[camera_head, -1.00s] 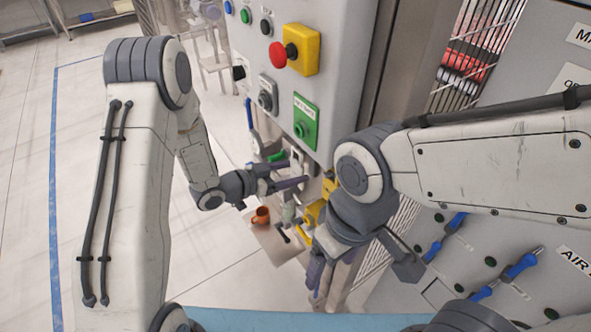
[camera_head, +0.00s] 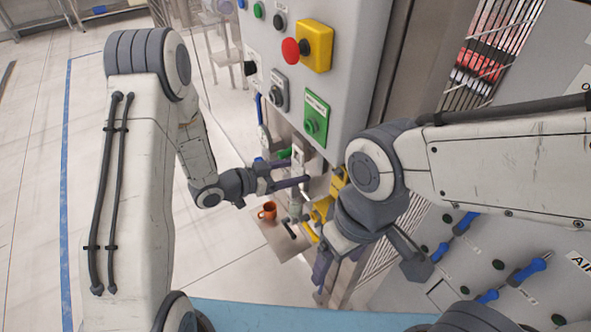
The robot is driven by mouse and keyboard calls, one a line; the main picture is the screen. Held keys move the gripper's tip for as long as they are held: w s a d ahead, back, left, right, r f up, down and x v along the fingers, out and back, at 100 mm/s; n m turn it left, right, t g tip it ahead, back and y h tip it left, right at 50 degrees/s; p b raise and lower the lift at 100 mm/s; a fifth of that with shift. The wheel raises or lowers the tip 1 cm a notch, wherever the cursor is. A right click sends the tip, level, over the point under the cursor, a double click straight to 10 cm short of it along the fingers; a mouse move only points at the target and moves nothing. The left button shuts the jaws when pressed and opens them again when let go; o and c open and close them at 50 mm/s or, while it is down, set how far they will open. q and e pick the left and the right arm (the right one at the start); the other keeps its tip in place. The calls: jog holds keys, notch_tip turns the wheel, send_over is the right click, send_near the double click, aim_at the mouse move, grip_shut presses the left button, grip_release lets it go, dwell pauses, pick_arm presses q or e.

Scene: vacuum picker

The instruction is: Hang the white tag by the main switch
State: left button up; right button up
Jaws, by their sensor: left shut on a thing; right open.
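My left gripper (camera_head: 296,172) is in front of the machine, below the control panel's lower edge. It is shut on a small pale thing (camera_head: 299,156), seemingly the white tag, mostly hidden and too small to read. The grey control panel (camera_head: 345,60) carries a red knob on a yellow box (camera_head: 309,46), a green plate with a button (camera_head: 316,120) and a black rotary switch on a grey plate (camera_head: 279,89). I cannot tell which is the main switch. My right gripper (camera_head: 328,272) is open, lower down and right of the left one, partly hidden by its own wrist.
Yellow parts (camera_head: 322,210) sit below the panel, close to my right wrist. An orange mug (camera_head: 267,211) stands on a small low shelf (camera_head: 275,240). The floor at left is open. A blue surface edge (camera_head: 290,312) crosses the front.

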aim_at(297, 173)
pick_arm(q)
jog(key=shift+f+v, duration=0.2)
jog(key=shift+v, duration=0.8)
jog(key=shift+f+v, duration=0.2)
jog(key=shift+v, duration=0.75)
jog(key=shift+s+a, duration=0.15)
